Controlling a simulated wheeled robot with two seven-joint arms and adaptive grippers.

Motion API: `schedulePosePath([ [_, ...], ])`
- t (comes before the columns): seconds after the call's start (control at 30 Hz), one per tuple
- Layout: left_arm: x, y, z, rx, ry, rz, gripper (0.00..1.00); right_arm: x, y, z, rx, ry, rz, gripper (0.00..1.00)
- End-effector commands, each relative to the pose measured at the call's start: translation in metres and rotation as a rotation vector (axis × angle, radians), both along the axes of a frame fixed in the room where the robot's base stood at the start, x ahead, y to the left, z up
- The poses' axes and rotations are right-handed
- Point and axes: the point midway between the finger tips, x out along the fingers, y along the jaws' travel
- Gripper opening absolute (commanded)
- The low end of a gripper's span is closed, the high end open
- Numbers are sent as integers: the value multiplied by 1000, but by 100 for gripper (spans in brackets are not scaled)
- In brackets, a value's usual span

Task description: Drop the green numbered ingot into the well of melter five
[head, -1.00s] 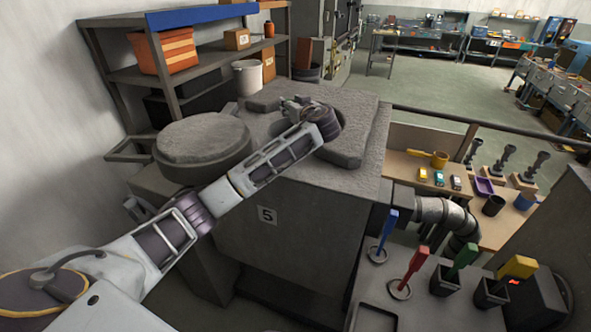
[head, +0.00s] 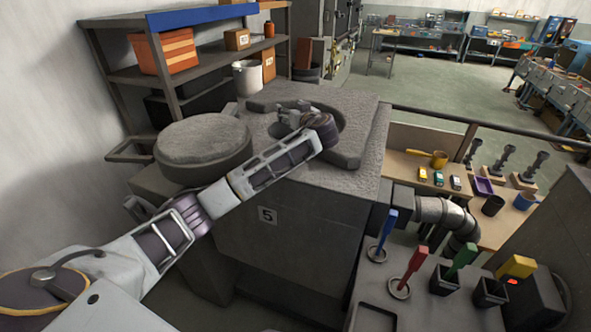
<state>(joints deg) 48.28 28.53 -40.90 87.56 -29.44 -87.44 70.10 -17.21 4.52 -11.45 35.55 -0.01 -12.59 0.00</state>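Melter five is the grey block-shaped furnace (head: 290,238) in front of me, with a "5" plate on its front. Its round well (head: 262,119) opens in the rough top, partly hidden by my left arm. My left gripper (head: 284,116) is over the well, pointing left; its fingers are small and partly hidden, so I cannot tell whether they are open or hold anything. I cannot make out a green ingot in the gripper or the well. A small greenish block (head: 438,179) lies on the wooden bench, its number unreadable. My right gripper is out of view.
A thick round lid (head: 203,140) stands left of the well. A shelf (head: 190,68) with boxes and an orange bin is behind it. A white bucket (head: 247,80) stands behind the melter. At right are coloured-handled tools (head: 388,228) and the wooden bench (head: 405,163).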

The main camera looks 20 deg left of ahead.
Motion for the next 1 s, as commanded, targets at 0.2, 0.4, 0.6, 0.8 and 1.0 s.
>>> schedulePosePath([
  [0.2, 0, 0, -2, -1, 3, 0, 64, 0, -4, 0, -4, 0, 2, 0],
  [0.4, -4, -5, -1, 0, 3, 0, 64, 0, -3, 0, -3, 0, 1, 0],
  [0.6, -15, -18, 2, -2, 1, -1, 64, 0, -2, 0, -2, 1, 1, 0],
  [0.8, -33, -39, 6, -3, 1, -3, 64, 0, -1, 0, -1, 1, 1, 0],
  [1.0, -53, -61, 11, -2, 0, -2, 64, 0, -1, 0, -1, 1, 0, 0],
])
